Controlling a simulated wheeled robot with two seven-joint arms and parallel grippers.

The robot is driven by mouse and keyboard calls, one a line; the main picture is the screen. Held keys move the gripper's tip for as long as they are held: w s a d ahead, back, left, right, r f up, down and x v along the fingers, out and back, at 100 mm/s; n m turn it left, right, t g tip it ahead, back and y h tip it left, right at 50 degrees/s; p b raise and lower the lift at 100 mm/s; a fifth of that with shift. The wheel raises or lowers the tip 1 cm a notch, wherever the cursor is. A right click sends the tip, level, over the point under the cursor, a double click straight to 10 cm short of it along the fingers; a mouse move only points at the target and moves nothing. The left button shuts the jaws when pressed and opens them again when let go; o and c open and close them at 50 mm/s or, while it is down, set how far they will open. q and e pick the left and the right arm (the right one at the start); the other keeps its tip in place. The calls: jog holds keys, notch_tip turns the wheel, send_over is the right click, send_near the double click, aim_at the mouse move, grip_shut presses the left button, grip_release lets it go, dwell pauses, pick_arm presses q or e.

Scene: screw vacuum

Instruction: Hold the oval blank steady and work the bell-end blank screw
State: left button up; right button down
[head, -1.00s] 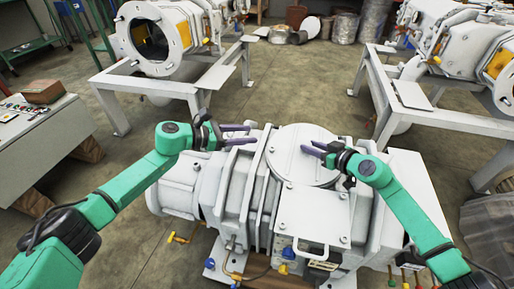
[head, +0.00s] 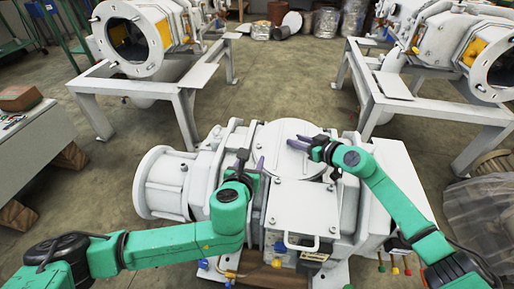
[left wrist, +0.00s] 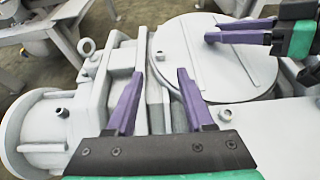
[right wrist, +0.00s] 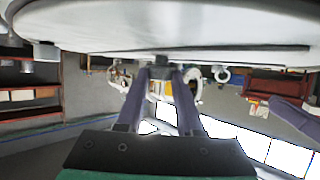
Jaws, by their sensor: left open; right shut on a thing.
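A round white cover plate (head: 278,140), which looks like the oval blank, lies on top of the white pump; it also shows in the left wrist view (left wrist: 205,62). My right gripper (head: 290,142) reaches over the plate from the right. In the right wrist view its fingers (right wrist: 161,70) are closed on a small dark screw (right wrist: 160,61) below a white rim. My left gripper (left wrist: 160,72) is open and empty above the ribs left of the plate. The flanged bell end (head: 152,183) is at the pump's left. I cannot tell which screw is the bell-end one.
A square cover with a handle (head: 298,212) lies in front of the round plate. Frames with other pumps (head: 145,40) stand behind on both sides. A bench (head: 35,145) is at the left. Coloured valves (head: 395,270) stick out low at the front.

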aim_at(258, 146)
pick_arm(q)
jog(key=x, duration=0.9)
grip_shut()
